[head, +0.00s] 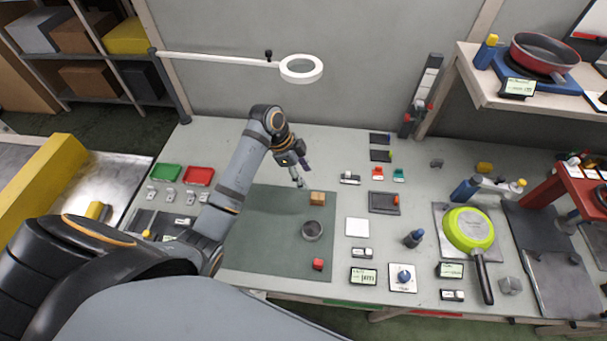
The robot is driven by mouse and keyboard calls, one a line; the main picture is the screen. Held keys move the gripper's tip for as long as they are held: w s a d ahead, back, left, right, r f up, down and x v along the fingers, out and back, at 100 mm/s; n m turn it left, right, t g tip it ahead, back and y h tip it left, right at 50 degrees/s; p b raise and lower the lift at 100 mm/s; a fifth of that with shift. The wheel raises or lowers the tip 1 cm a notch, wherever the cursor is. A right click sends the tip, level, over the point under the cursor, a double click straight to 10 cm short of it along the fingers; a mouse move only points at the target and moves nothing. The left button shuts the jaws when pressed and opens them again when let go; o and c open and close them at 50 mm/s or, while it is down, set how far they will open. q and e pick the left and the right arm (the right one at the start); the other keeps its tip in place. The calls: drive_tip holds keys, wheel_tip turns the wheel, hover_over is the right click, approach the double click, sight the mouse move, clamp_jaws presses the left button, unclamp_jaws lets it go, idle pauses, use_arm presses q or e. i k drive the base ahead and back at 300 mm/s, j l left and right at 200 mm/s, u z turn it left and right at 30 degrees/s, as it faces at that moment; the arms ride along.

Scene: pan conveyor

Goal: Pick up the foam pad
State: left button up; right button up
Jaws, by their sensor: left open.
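No object is clearly marked as the foam pad. A flat white square (357,227) lies on the bench just right of the green mat and looks most like a pad. A small tan block (317,198) on the mat could also be foam; I cannot tell. My left gripper (299,182) is open and empty, pointing down above the back of the mat. It is close behind and left of the tan block, apart from it, and farther from the white square. My right gripper is not in view.
The green mat (262,240) also holds a round grey dish (312,231) and a red cube (318,264). A dark tray (384,202) lies behind the white square. A ring lamp (301,69) overhangs the back.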

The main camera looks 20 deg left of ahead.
sight(317, 264)
drive_tip(key=k, duration=1.5)
